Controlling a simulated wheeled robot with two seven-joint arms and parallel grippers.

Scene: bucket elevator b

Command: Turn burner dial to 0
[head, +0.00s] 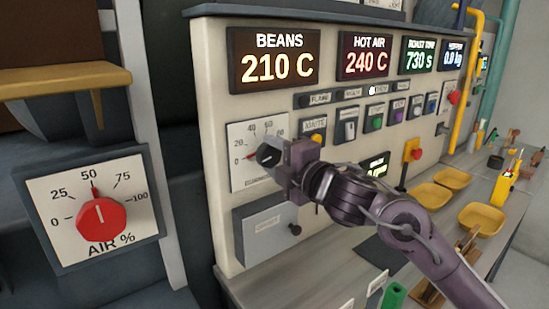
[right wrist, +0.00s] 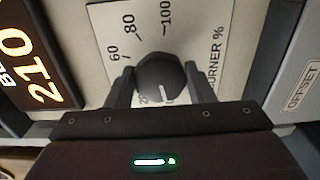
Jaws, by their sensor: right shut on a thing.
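The burner dial is a black round knob (head: 268,156) on a white scale plate (head: 242,178) marked in percent. My right gripper (head: 278,160) is shut on this knob. In the right wrist view, its two fingers stand on either side of the knob (right wrist: 160,80). The knob's white pointer line there points down in the picture, towards the plate's low end. The 0 mark is hidden in that view, so the exact reading cannot be told. In the head view, a red mark shows just left of the knob. My left gripper is not in view.
A red AIR % dial (head: 101,217) stands at the left, pointing near 50. Displays, including BEANS 210 C (head: 274,58), are above the burner plate. A grey box (head: 265,232) is below it. Yellow trays (head: 481,219) lie on the bench at the right.

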